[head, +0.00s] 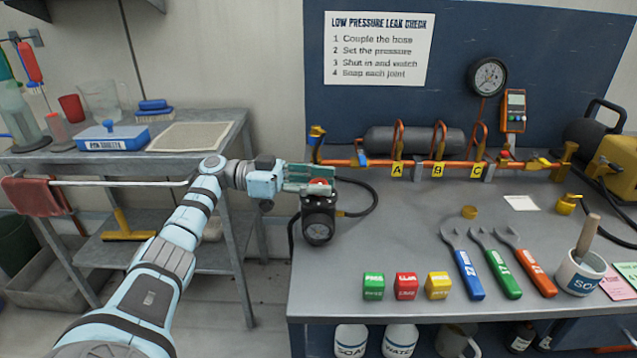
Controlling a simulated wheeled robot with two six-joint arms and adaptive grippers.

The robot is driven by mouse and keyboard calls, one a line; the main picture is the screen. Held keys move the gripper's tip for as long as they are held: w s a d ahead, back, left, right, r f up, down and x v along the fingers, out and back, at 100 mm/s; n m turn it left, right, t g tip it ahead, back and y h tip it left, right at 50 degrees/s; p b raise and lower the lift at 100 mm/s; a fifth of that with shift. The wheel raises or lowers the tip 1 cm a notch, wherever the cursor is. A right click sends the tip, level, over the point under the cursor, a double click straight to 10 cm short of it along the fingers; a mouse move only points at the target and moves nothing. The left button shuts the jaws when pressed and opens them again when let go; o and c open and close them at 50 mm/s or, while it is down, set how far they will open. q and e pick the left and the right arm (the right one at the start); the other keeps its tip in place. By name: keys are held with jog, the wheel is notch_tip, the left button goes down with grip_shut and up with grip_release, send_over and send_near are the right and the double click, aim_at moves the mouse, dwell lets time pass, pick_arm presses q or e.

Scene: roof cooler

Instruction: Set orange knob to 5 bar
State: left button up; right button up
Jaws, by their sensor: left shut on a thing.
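The orange knob (319,182) sits on top of a black regulator (318,217) at the left end of the workbench. My left gripper (312,178) reaches in from the left and is shut on the knob, with its fingers covering much of it. The regulator's small round dial (318,231) faces the front, but its reading is too small to make out. A black hose (372,192) runs from the regulator behind it to the right. My right gripper is not in view.
An orange pipe (360,162) with tags A, B and C runs along the back of the bench (400,215). Red, green and yellow blocks and several wrenches (468,275) lie at the front. A side table (225,130) stands left. The bench middle is clear.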

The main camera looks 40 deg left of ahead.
pick_arm(q)
jog(key=o, duration=1.1)
jog(key=shift+f, duration=0.2)
jog(key=shift+o, duration=0.2)
jog(key=shift+s+a+r, duration=0.1)
jog(key=shift+s+a, duration=0.05)
jog(key=shift+a, duration=0.15)
jog(key=v, duration=0.6)
jog(key=shift+s+a, duration=0.25)
jog(key=shift+a, duration=0.1)
